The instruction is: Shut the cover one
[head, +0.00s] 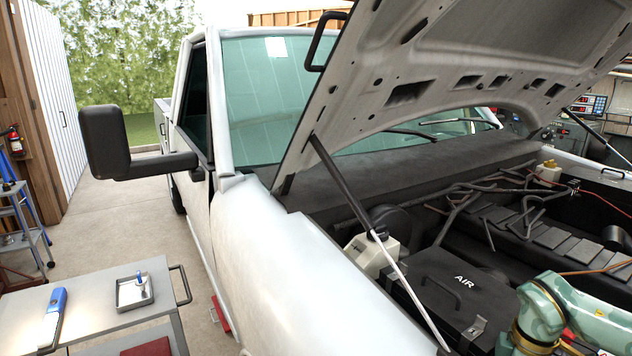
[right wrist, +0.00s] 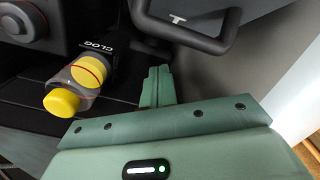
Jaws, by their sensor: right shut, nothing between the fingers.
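The truck's white hood (head: 440,70) stands raised over the engine bay, with a dark strut (head: 342,185) under it. A black handle (head: 322,40) shows at the hood's left edge. A black box lid marked AIR (head: 462,282) with a small handle lies in the bay and looks closed. In the right wrist view my right gripper (right wrist: 158,84) is shut and empty. It points toward a black bar handle (right wrist: 195,38) on a dark panel; contact cannot be told. My green arm enters the head view at the lower right. My left gripper is not in view.
A yellow-capped clear part (right wrist: 76,86) beside a CLOG label sits left of my right fingers. A white reservoir (head: 372,255) stands near the strut. A grey cart (head: 100,290) with a tray (head: 134,293) and a blue-handled tool (head: 53,312) stands left of the truck. Open floor lies beyond.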

